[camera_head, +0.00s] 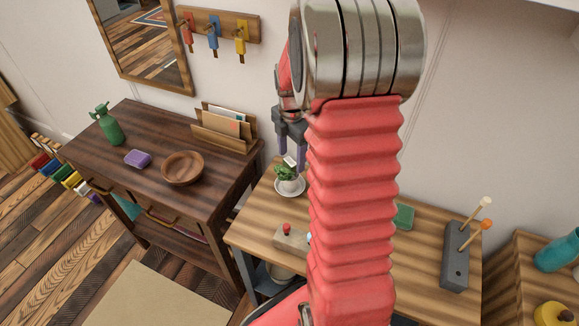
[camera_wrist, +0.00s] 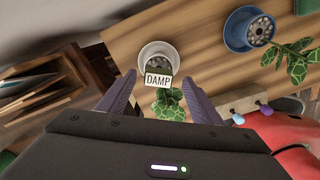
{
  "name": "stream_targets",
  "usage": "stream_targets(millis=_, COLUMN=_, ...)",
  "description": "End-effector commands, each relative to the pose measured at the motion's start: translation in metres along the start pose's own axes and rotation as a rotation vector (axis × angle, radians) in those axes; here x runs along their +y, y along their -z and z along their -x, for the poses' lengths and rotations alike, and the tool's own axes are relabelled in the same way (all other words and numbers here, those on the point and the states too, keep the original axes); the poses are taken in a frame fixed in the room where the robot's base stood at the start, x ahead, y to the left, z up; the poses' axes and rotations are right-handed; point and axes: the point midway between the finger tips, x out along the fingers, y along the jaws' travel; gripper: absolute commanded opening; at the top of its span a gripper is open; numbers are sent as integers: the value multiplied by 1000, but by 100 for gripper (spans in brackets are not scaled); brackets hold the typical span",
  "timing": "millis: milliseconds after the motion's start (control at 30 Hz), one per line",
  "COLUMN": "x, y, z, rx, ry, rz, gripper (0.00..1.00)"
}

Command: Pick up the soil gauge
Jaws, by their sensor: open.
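The soil gauge (camera_wrist: 158,80) shows as a small white tag reading "DAMP" at the edge of a white pot (camera_wrist: 144,58) with a green leafy plant (camera_wrist: 168,104). In the head view the gauge (camera_head: 290,161) is a small pale block above the plant, just under my gripper (camera_head: 289,148). In the wrist view my gripper (camera_wrist: 158,76) is open, with one purple finger on each side of the gauge. I cannot tell whether either finger touches it. The lower part of the gauge is hidden.
A blue pot (camera_wrist: 234,43) with another plant (camera_wrist: 297,66) stands to the right in the wrist view. A box with a red knob (camera_head: 287,230) sits near the table front. A letter holder (camera_head: 223,130) and wooden bowl (camera_head: 182,178) are on the dark desk at left.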

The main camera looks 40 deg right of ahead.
Motion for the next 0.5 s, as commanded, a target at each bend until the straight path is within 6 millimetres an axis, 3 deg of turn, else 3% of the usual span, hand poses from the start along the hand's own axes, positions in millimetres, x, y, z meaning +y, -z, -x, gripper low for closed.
stream_targets(millis=300, x=0, y=0, z=-2, rx=0, ry=0, rz=0, gripper=59)
stream_targets(millis=500, x=1, y=2, z=-21, rx=1, ry=3, rz=1, gripper=59)
